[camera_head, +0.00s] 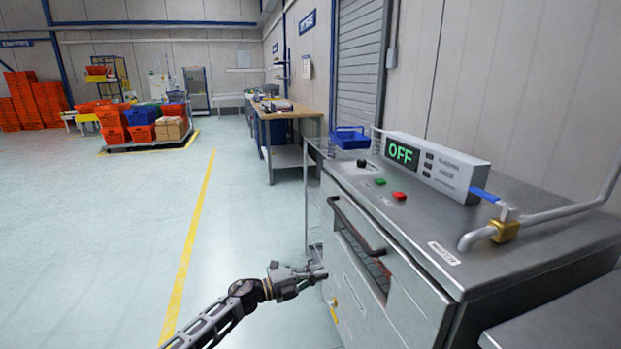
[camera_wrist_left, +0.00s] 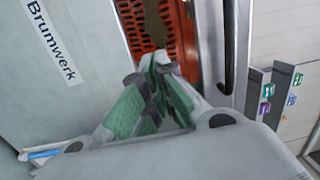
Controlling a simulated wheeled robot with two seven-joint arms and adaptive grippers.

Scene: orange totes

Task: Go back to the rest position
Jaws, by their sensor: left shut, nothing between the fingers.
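My left gripper (camera_head: 318,272) is shut and empty, low in front of the steel machine (camera_head: 440,240), close to its front. In the left wrist view its fingertips (camera_wrist_left: 157,65) meet, with an orange slatted tote (camera_wrist_left: 165,22) behind them. I cannot tell whether the gripper touches the machine. My right gripper is not in view.
A workbench (camera_head: 290,125) stands beyond. Stacked totes on a cart (camera_head: 145,145) are at the back left. The floor (camera_head: 90,240) to the left is clear.

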